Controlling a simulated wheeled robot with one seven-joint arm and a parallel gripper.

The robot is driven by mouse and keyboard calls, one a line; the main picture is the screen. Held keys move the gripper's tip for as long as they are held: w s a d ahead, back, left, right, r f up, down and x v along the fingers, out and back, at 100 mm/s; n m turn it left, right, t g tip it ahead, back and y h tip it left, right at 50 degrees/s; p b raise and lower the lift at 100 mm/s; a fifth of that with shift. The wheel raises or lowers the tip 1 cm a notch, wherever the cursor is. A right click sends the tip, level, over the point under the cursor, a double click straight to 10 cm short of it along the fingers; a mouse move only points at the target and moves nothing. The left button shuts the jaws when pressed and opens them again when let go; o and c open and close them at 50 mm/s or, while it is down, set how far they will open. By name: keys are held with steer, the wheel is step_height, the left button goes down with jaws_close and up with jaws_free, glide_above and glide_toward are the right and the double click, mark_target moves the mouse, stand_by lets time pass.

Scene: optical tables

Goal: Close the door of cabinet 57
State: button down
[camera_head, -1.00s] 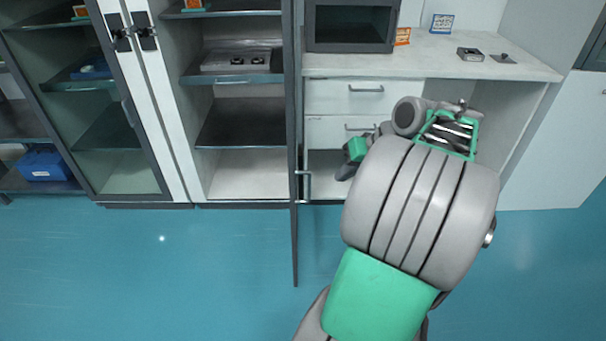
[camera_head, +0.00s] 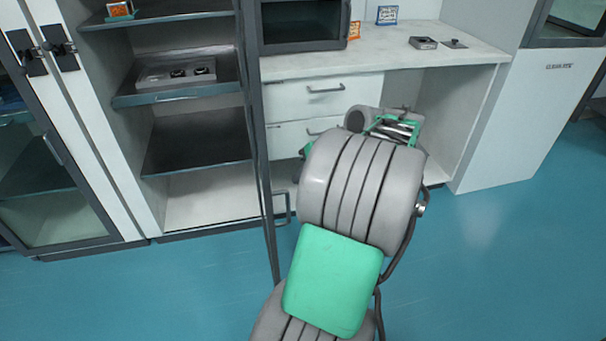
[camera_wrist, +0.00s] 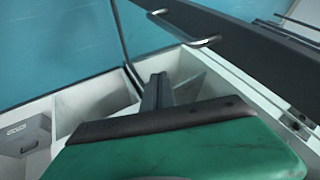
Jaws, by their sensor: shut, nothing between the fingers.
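The open cabinet door (camera_head: 258,140) is seen almost edge-on in the head view, swung out toward me from the tall shelved cabinet (camera_head: 205,205). Its bar handle (camera_head: 288,208) is on the right side of the door, low down. I can read no number 57. In the wrist view the dark door frame (camera_wrist: 245,42) and its handle (camera_wrist: 187,42) lie across the top. My gripper (camera_wrist: 157,90) is shut and empty there, below the handle and apart from it in the picture. In the head view my arm hides most of my gripper. Whether it touches the door is unclear.
Right of the door are drawers (camera_head: 318,98) under a white counter (camera_head: 450,62) with a dark box-shaped device (camera_head: 300,25) on it. Another glass door (camera_head: 50,160) is shut at left. The blue floor (camera_head: 480,260) is clear at right.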

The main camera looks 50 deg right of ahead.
steer(key=w+a+f+b, duration=0.2)
steer(key=w+a+f, duration=0.1)
steer(key=w+a, duration=0.1)
steer(key=shift+w+f, duration=0.2)
steer(key=shift+w, duration=0.15)
